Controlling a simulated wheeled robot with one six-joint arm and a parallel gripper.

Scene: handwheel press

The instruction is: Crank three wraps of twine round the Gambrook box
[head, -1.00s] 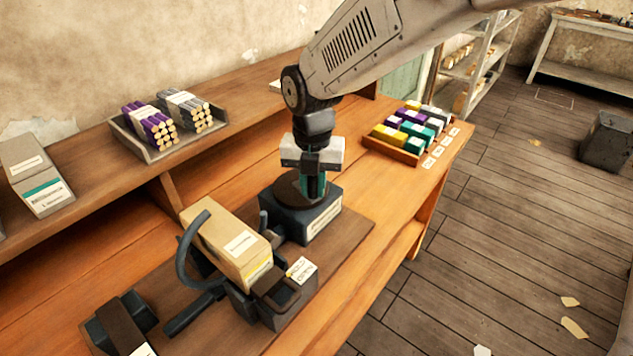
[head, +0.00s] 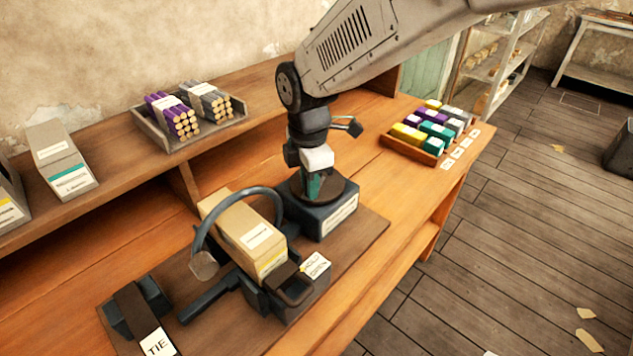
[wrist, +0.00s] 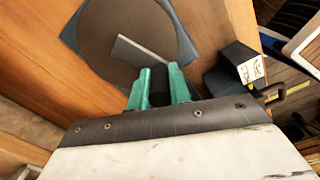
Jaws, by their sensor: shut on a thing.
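The tan box (head: 240,230) lies in a dark cradle on the bench; its white label is too small to read and its near end has a yellow stripe. Beside the box stands a dark block (head: 325,218) topped by a round crank disc (head: 341,192), also in the wrist view (wrist: 100,30). My gripper (head: 316,186) is over the disc, its green fingers (wrist: 160,88) shut on the black crank knob (wrist: 160,86). I cannot make out twine on the box.
A clamp with a white tag (head: 316,266) sits at the box's near end. A dark pad with a TIE tag (head: 158,343) is front left. A tray of coloured blocks (head: 410,150) is at right; bundled sticks (head: 190,112) and boxes (head: 60,160) stand on the shelf.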

